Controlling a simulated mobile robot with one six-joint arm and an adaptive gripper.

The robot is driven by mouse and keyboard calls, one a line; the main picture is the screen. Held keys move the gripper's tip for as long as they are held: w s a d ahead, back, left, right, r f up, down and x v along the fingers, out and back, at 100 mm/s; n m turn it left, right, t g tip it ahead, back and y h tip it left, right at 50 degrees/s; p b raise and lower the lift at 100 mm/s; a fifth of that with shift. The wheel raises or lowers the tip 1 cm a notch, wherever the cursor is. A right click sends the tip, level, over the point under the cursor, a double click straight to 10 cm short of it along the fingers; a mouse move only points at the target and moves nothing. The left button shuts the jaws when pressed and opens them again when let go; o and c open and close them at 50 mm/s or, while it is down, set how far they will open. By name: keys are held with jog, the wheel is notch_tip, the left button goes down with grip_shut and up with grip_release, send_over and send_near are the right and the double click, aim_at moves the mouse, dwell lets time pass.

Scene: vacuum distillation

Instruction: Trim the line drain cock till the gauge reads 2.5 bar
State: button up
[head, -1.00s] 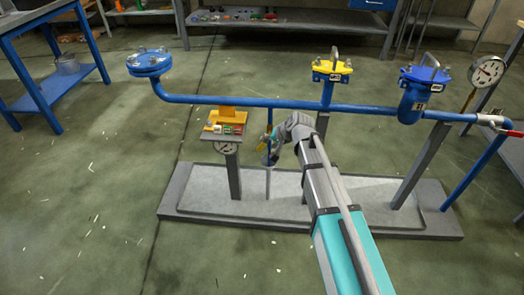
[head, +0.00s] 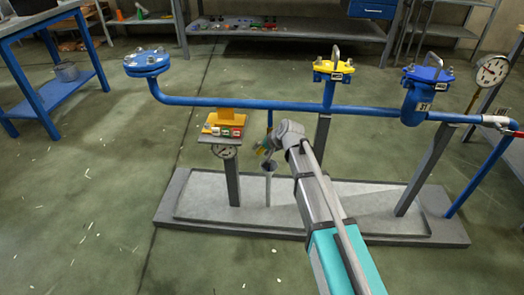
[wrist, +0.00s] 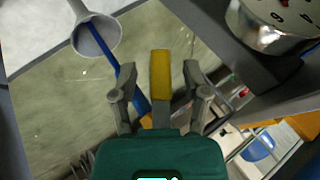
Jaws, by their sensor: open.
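The line drain cock shows as a yellow lever (wrist: 160,72) in the wrist view, on a thin blue drain pipe (wrist: 103,48) that points down at a grey funnel (wrist: 97,38). My gripper (wrist: 165,82) is open, its two fingers on either side of the lever with visible gaps. In the head view my gripper (head: 268,150) is at the drain pipe below the long blue line (head: 240,104) and partly hides the cock.
Another gauge (head: 492,70) and a red-handled valve (head: 516,134) are at right. Open floor lies left.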

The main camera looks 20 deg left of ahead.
jog(key=shift+c, duration=0.3)
grip_shut()
